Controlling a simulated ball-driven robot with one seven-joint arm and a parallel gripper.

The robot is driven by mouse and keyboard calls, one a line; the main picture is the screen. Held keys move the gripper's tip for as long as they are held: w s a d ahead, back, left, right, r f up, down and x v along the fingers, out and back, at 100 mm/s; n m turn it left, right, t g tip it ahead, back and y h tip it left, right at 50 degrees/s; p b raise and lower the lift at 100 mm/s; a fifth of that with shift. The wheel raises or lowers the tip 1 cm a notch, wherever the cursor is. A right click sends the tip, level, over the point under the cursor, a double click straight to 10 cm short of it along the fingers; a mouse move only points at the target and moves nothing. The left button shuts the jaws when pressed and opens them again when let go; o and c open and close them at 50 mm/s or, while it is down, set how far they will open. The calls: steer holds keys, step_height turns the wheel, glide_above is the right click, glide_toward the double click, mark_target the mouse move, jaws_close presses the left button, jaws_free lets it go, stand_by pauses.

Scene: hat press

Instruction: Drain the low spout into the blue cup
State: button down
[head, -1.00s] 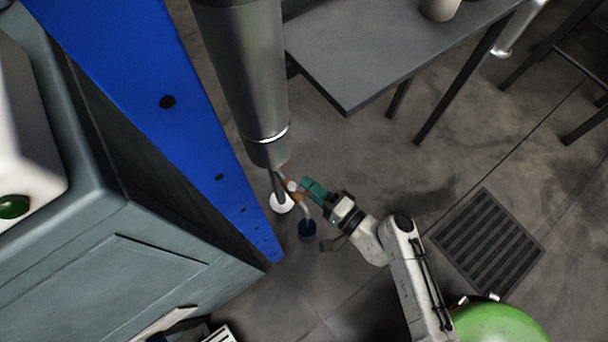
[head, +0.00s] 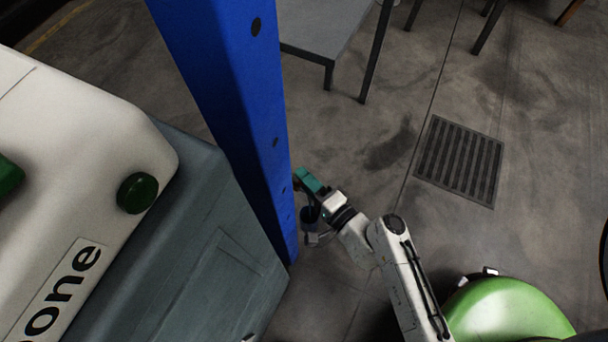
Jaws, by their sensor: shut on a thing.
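My gripper (head: 308,182), with teal fingers, reaches in from the lower right to the right edge of the tall blue post. It is shut on a small part at the low spout, which looks like its tap; the post and the fingers hide most of it. The dark blue cup (head: 309,214) shows small just below the fingers, close to the post. The spout itself is mostly hidden, and I cannot see into the cup.
The blue post (head: 225,110) stands close left of my gripper. A grey-green cabinet with a white machine (head: 75,150) and green knob (head: 138,193) fills the left. A grey table (head: 322,32) stands behind. Floor around the drain grate (head: 459,160) is clear.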

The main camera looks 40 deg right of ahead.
steer(key=shift+w+r, duration=0.15)
steer(key=shift+r, duration=0.1)
steer(key=c, duration=1.4)
jaws_free()
steer(key=shift+o, duration=0.9)
steer(key=shift+f, duration=0.1)
steer(key=shift+f, duration=0.1)
